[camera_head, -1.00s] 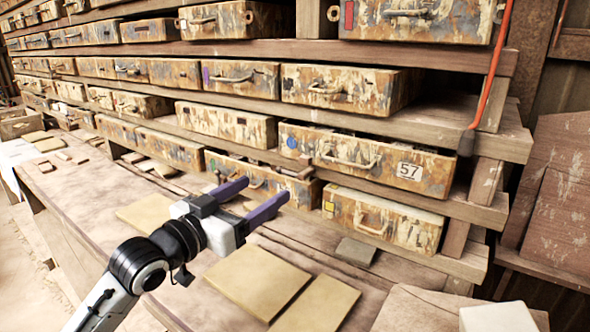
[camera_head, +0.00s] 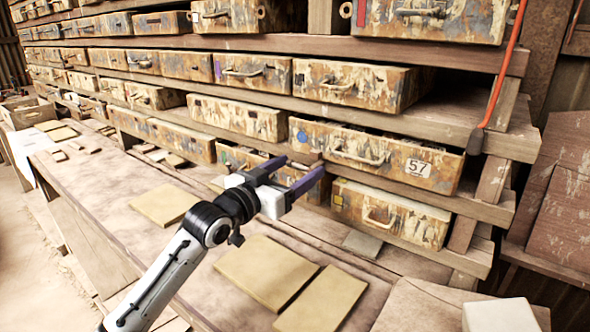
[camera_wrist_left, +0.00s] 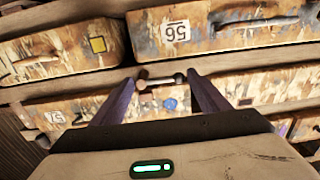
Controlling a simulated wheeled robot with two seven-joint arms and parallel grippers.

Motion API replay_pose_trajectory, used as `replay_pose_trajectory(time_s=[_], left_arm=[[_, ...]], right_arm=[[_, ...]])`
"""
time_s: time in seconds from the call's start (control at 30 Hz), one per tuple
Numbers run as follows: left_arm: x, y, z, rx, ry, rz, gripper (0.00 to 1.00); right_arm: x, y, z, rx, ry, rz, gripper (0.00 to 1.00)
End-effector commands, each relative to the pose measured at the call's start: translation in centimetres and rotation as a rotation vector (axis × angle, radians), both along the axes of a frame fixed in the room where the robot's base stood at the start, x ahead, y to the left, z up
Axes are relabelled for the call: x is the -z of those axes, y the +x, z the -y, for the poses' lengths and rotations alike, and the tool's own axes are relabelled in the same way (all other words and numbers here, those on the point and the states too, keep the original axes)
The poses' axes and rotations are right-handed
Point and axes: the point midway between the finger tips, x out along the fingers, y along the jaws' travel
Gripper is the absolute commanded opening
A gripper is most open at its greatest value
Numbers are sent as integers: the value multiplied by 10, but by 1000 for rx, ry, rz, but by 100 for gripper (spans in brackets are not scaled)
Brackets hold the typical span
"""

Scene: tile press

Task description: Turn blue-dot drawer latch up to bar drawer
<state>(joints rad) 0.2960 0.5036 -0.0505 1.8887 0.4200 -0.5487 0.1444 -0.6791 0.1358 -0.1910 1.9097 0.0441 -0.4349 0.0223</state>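The blue-dot drawer (camera_head: 400,155), with paint-blotched front, a handle and a 57 label, is at centre right in the head view. Its blue dot (camera_head: 302,136) also shows in the wrist view (camera_wrist_left: 170,103), where the scene appears upside down. A short bar-like latch (camera_wrist_left: 160,80) lies about level on the shelf board under this drawer. My left gripper (camera_head: 295,170) is open just in front of that board. In the wrist view its purple fingers (camera_wrist_left: 160,79) stand either side of the latch; contact is unclear. My right gripper is out of view.
A yellow-marked drawer (camera_head: 390,213) sits below right. A partly hidden drawer labelled 56 (camera_wrist_left: 176,32) is below the latch. Tan tiles (camera_head: 265,272) lie on the bench. A red-orange cord (camera_head: 505,65) hangs at the shelf's right end.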

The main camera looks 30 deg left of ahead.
Motion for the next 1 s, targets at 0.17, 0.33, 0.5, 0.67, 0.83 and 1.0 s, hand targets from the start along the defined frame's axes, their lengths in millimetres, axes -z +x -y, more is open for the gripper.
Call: replay_pose_trajectory(time_s=[0.17, 0.33, 0.5, 0.67, 0.83, 1.0], left_arm=[[0, 0, 0, 1, -1, 0, 37], [0, 0, 1, 2, 2, -1, 33], [0, -1, 1, 3, 32, 3, 33], [-2, -1, 2, 4, 107, 13, 33], [-6, -1, 3, 5, 235, 31, 33], [-10, -1, 5, 6, 393, 52, 33]], right_arm=[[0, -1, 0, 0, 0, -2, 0], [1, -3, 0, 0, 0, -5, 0], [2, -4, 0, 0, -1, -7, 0], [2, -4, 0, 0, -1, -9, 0], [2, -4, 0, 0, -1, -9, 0], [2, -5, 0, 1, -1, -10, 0]])
